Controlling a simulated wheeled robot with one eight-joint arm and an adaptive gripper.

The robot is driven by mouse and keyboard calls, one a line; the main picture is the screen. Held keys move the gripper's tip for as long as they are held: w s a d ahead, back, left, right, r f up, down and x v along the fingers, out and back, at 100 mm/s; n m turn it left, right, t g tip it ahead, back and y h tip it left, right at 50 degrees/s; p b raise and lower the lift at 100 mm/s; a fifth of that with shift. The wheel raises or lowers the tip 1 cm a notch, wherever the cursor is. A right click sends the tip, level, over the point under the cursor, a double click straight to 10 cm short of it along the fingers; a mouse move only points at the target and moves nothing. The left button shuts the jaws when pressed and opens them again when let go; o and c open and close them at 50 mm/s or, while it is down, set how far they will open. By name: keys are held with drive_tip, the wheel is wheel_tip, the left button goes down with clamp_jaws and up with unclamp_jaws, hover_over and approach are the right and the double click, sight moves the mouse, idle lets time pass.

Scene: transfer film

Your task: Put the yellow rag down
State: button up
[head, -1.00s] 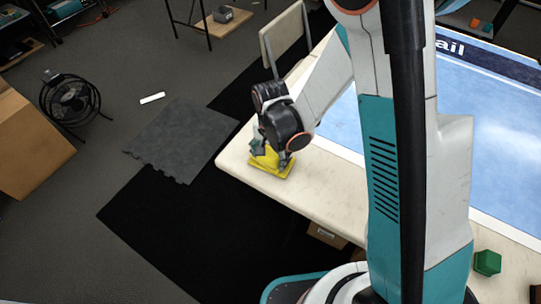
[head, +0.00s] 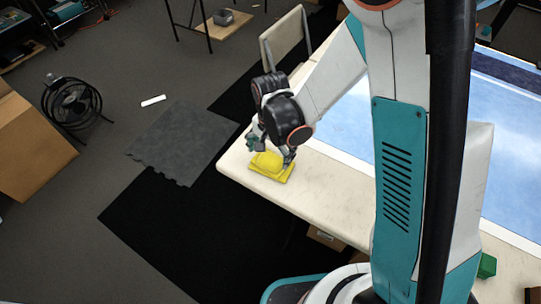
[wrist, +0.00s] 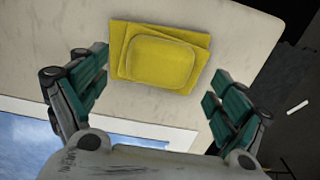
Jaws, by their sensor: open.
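The yellow rag (head: 268,163) lies folded in a flat stack on the pale table, near its left corner in the head view. In the wrist view the rag (wrist: 160,58) lies flat on the table top, with a rounded pad shape on the squarer layers. My gripper (head: 270,151) is just above and beside the rag. In the wrist view my gripper (wrist: 158,92) is wide open, its green-padded fingers apart on either side, with nothing between the pads. The rag lies beyond the fingertips, and I see no contact.
The pale table (head: 325,194) has bare room along its front edge. A blue sheet (head: 345,122) covers its middle. A green block (head: 487,266) sits at the right. A chair (head: 285,40) stands behind the table. Dark mats (head: 180,230) cover the floor at left.

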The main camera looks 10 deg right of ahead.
sight(271, 159)
wheel_tip(271, 159, up, 8)
drive_tip(key=p, duration=0.2)
drive_tip(key=shift+p, duration=0.3)
drive_tip(key=s+d+r+n+t, duration=0.3)
drive_tip(key=s+d+r, duration=0.3)
drive_tip(key=r, duration=0.4)
drive_tip(key=s+d+r+n+t, duration=0.4)
drive_tip(key=s+d+r, duration=0.3)
drive_tip(key=r, duration=0.3)
drive_tip(key=shift+d+r+n, duration=0.15)
drive_tip(key=shift+d+n, duration=0.15)
drive_tip(key=shift+d, duration=0.35)
drive_tip(key=shift+c, duration=0.2)
